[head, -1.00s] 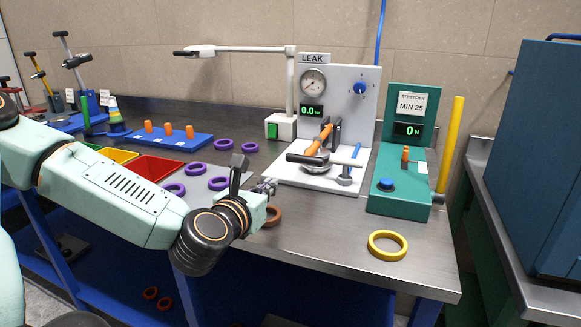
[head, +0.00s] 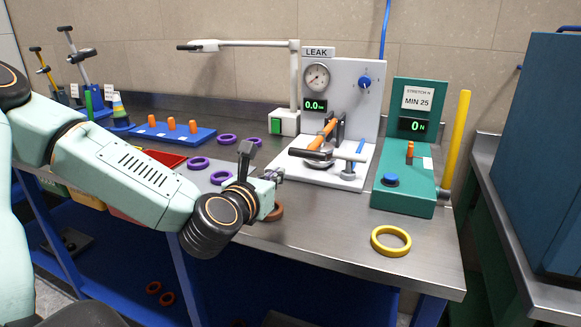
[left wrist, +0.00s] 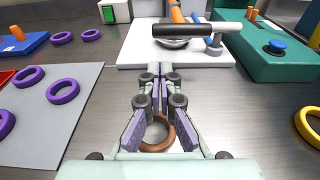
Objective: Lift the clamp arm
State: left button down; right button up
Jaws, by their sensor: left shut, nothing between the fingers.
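The leak tester (head: 354,98) stands at the back of the bench on a white base (head: 349,181). My left gripper (head: 279,174) is in front of the tester base, short of the bar. Its fingertips (left wrist: 154,69) are together, empty and apart from the bar. My right gripper is out of view.
A brown ring (left wrist: 165,143) lies on the bench below my left fingers. Purple rings (head: 199,163) lie to the left. A green stretch tester (head: 405,189) and a yellow ring (head: 391,241) are on the right. Bare bench (head: 323,227) lies in front.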

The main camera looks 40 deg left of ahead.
pick_arm(q)
jog(key=b+x, duration=0.1)
jog(key=x, duration=0.1)
jog(key=shift+w+f, duration=0.2)
jog(key=shift+w, duration=0.15)
jog(key=shift+w+a+b, duration=0.15)
jog(key=shift+w+b, duration=0.15)
jog(key=shift+w, duration=0.35)
jog(key=x, duration=0.3)
jog(key=shift+w+a+f+b, duration=0.1)
jog(key=shift+a+f+b, duration=0.05)
jog(key=shift+b, duration=0.2)
jog(key=shift+w, duration=0.6)
jog(key=shift+w+a, duration=0.1)
